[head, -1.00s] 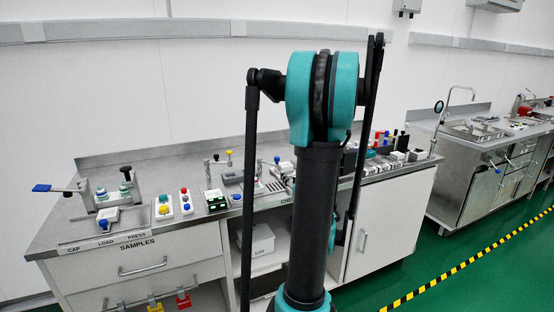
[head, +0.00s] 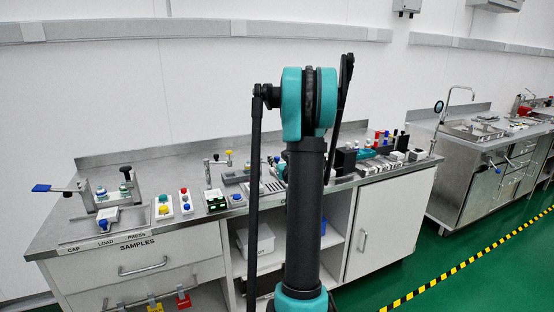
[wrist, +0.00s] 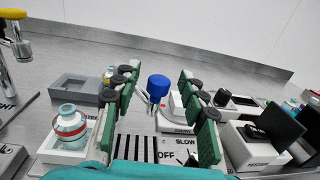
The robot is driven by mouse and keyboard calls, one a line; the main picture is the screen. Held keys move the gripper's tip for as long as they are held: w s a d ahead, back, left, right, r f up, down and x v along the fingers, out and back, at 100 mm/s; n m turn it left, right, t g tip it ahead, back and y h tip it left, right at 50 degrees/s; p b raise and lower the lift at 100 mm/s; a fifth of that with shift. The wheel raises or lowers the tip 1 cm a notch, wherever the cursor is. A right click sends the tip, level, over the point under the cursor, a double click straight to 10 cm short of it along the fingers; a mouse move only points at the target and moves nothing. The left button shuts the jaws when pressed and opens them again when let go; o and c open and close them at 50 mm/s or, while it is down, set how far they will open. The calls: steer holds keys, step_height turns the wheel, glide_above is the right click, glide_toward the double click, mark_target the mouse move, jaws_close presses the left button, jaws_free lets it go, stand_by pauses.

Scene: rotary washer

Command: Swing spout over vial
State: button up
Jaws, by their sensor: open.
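My gripper (wrist: 158,76) is open in the wrist view, with green pads on both sides. A blue knob (wrist: 158,88) shows between the fingers, apart from both pads. Below it are bright metal parts, perhaps the spout (wrist: 153,108), partly hidden; I cannot tell which way it points. A teal vial-like vessel with a red band (wrist: 70,124) stands upright in a white holder, left of my gripper. In the head view my arm hides the gripper and the blue knob.
A yellow-handled tap (wrist: 14,30) stands at the upper left. A grey tray (wrist: 75,90) lies behind the vessel. A black-screened device (wrist: 275,125) is close to the right finger. Labels OFF and SLOW show near the knob. The bench (head: 130,167) carries several other fixtures.

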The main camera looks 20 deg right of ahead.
steer(key=shift+w, duration=0.45)
jaws_close()
